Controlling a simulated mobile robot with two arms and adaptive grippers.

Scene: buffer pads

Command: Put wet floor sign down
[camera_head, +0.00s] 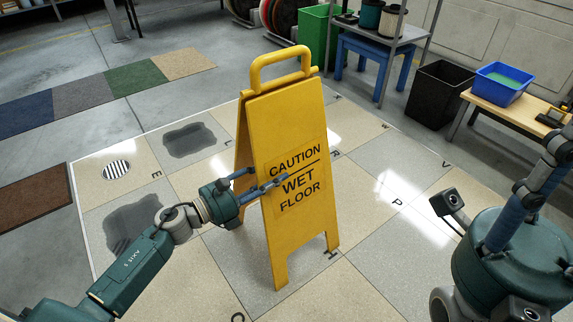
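A yellow wet floor sign (292,222) with black "CAUTION WET FLOOR" lettering and a loop handle on top stands upright in the middle of the tiled area. Its legs look to be on the floor, and its rear panel shows behind the front one at the left. My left gripper (258,183) is at the left edge of the front panel, about mid-height. Its fingers are parted, one over the front face and one passing behind the edge, partly hidden. Whether they touch the panel is unclear. My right arm is at the right; its gripper is outside the picture.
A small wooden table (503,111) with a blue bin (499,90) stands at the right. A black bin (438,94), a blue stool (371,50) and a green bin (316,35) are at the back. Dark grey patches (190,140) lie on the tiles. The floor around the sign is largely clear.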

